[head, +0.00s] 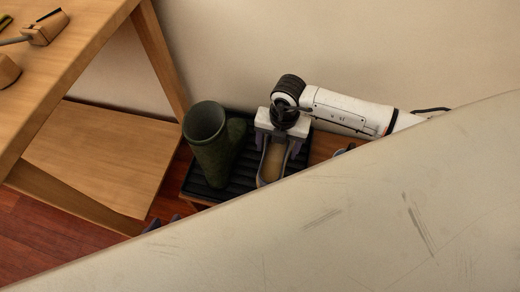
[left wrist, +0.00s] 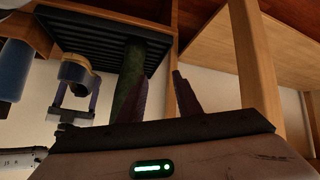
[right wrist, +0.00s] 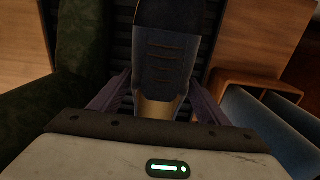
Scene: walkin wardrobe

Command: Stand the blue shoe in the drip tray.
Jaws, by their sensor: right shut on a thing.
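The black ribbed drip tray (head: 240,182) lies low by the wall; its ribs also show in the left wrist view (left wrist: 95,32). The blue shoe (right wrist: 165,60), with a tan inside (head: 272,160), is over the right part of the tray. My right gripper (head: 272,146) is shut on the shoe, a finger on each side. I cannot tell whether the sole touches the tray. My left gripper (left wrist: 168,95) is open and empty; in the head view only its fingertips (head: 163,222) show, left of and nearer than the tray.
Green boots (head: 208,145) stand on the tray's left part, close beside the shoe. A wooden bench (head: 95,150) stands at left. In the right wrist view, a small wooden box (right wrist: 262,80) and blue items (right wrist: 265,120) are at right. A large pale surface hides the head view's lower right.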

